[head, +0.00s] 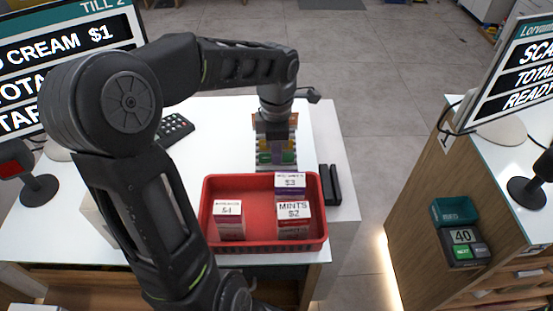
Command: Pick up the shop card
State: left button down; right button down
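I cannot make out the shop card in the head view; it may be hidden or too small to tell. My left arm reaches in from the left and bends over the white counter. My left gripper (275,130) points down over the counter behind the red tray. It is at a small stack of coloured items (276,158), green, yellow and purple. Its fingers blend with the stack, so I cannot tell whether they are open or shut, or touching anything. My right gripper is out of view.
A red tray (265,249) holds a few boxes priced $1, $2 and $3. Dark bars (330,185) lie right of it. A keypad (174,130) and till screen (70,55) stand left. Another counter (425,190) is right, across an open floor gap. The white counter right of the gripper is clear.

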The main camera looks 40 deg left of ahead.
pick_arm(q)
jog(key=shift+r, duration=0.1)
dwell(0.5)
notch_tip(320, 180, up, 8)
jog(key=p, duration=0.5)
jog(key=shift+p, duration=0.3)
jog(key=shift+r+b, duration=0.3)
jog(key=shift+r, duration=0.65)
